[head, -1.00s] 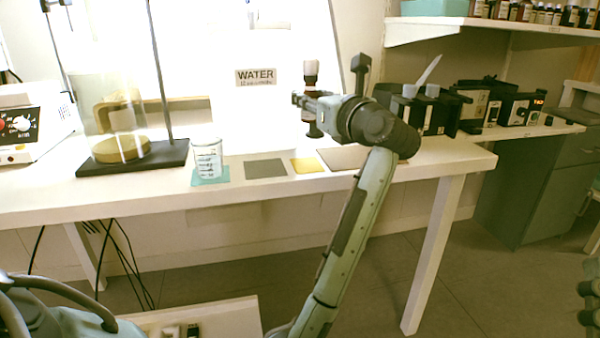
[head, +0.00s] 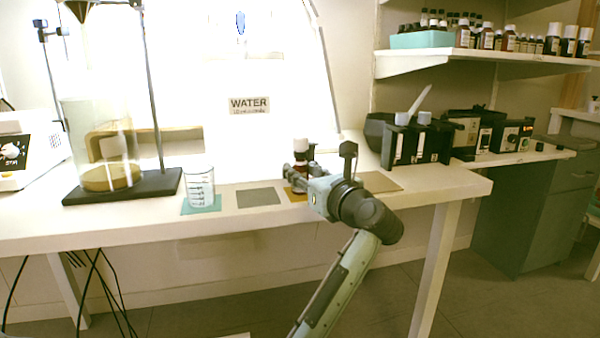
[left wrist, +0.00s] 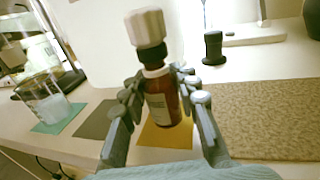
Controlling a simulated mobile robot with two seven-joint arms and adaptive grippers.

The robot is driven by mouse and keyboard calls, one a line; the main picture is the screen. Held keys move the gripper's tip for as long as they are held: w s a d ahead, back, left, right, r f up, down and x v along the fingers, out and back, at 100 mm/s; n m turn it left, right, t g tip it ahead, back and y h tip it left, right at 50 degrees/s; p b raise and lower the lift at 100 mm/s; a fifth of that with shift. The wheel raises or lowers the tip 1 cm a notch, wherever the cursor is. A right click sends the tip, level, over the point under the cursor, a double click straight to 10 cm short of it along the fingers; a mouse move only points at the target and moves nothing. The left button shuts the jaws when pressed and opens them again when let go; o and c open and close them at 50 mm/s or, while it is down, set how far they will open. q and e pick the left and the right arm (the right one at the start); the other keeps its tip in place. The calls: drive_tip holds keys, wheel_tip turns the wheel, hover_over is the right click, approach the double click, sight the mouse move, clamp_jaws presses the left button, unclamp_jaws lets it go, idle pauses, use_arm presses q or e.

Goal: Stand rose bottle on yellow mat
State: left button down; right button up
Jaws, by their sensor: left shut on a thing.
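The rose bottle (left wrist: 160,96) is reddish-brown with a pale label and a white cap. It stands roughly upright between the fingers of my left gripper (left wrist: 157,93), which is shut on it. In the head view the bottle (head: 301,147) shows mostly as its cap and shoulder, with my left gripper (head: 299,174) covering the lower part. The yellow mat (left wrist: 165,138) lies directly below the bottle; in the head view the mat (head: 293,196) is partly hidden by the gripper. I cannot tell whether the base touches the mat. My right gripper is not in view.
Left of the yellow mat lie a grey mat (head: 258,197) and a teal mat (head: 187,211) bearing a glass beaker (head: 200,187). To the right is a larger brown mat (head: 379,182). A black stand base (head: 150,188) is farther left; black boxes (head: 403,146) stand at the right.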

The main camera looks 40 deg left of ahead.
use_arm(q)
drive_tip(key=shift+f, duration=0.1)
drive_tip(key=c, duration=1.2)
unclamp_jaws()
drive_tip(key=shift+o, duration=0.2)
